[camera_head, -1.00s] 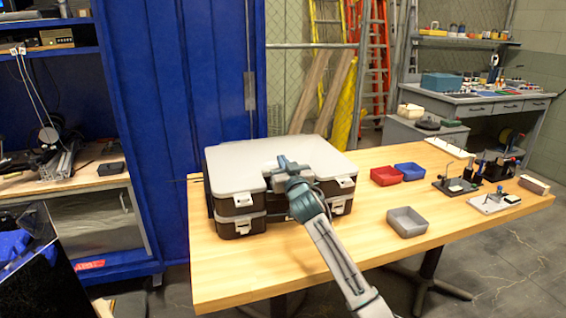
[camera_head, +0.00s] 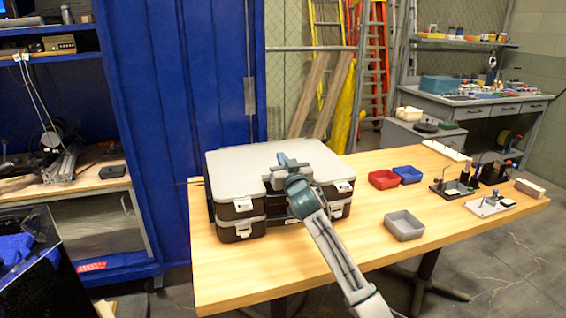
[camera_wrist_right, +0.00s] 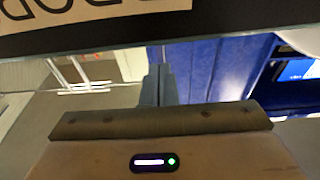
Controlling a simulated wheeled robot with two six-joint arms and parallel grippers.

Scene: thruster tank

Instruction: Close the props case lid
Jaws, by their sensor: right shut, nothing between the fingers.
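The props case (camera_head: 235,210) stands at the left end of the wooden table as a brown, two-level stack with white latches. Its light grey lid (camera_head: 240,157) lies flat on top, and I see no gap along the visible front edge. My right gripper (camera_head: 283,159) is shut and empty over the front middle of the lid. I cannot tell if it touches the lid. My arm hides part of the case's front. The shut fingers (camera_wrist_right: 158,85) also show in the right wrist view. My left gripper is out of view.
Red (camera_head: 382,179), blue (camera_head: 408,174) and grey (camera_head: 404,224) bins stand right of the case on the table (camera_head: 290,262). Small tools and stands fill the table's right end. A blue cabinet wall (camera_head: 180,100) rises behind the case. The table's front left is clear.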

